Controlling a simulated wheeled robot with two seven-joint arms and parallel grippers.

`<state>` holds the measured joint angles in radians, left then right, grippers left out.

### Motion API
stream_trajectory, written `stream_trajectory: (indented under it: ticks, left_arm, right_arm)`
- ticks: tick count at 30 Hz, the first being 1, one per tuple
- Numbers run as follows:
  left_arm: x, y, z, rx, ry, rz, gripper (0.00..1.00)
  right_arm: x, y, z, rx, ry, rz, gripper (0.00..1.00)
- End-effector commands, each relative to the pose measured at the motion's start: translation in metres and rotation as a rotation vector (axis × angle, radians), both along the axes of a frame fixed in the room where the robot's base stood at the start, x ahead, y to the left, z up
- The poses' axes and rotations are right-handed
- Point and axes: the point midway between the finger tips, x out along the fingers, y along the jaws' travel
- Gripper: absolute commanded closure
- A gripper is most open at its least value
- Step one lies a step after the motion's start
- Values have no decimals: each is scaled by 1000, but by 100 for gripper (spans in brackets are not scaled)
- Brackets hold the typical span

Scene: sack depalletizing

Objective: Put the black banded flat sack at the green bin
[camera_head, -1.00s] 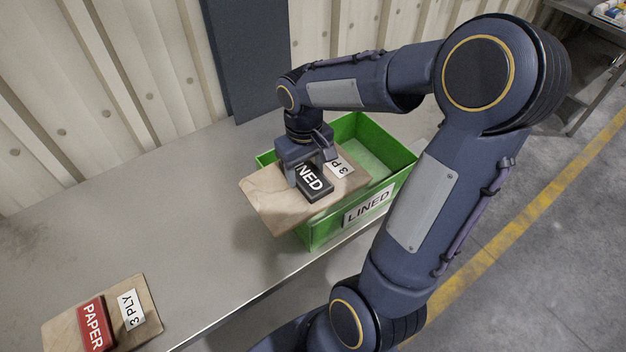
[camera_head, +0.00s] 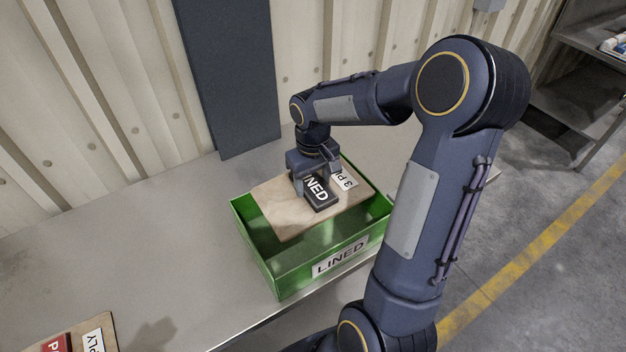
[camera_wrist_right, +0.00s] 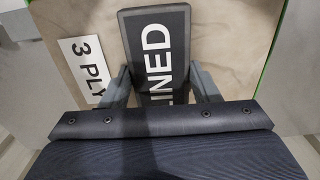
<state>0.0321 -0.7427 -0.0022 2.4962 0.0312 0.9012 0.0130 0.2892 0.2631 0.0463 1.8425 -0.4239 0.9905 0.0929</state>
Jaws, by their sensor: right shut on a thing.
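The black banded flat sack (camera_head: 277,206) is a tan sack with a black block reading "LINED" and a white "3 PLY" label. My right gripper (camera_head: 315,190) is shut on the black block, with a finger on each side of it. The right wrist view also shows the sack (camera_wrist_right: 100,22) and the gripper (camera_wrist_right: 160,88) close up. The sack hangs roughly level over the green bin (camera_head: 283,275), covering its far part. The bin is open-topped with a "LINED" label on its front; whether the sack touches its rim is unclear. My left gripper is out of view.
The bin stands on a grey metal table (camera_head: 150,250). Another tan sack with a red block (camera_head: 58,344) lies at the lower left, cut off by the frame. A dark panel (camera_head: 228,80) leans at the wall behind. The table left of the bin is clear.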

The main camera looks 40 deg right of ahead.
Motion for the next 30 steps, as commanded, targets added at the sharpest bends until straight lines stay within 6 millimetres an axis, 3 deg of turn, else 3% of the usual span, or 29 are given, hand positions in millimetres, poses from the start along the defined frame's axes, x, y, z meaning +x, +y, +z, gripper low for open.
stream_trajectory:
  ticks: [30]
  left_arm:
    - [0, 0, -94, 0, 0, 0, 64]
  right_arm:
    - [0, 1, -115, 0, 1, 1, 68]
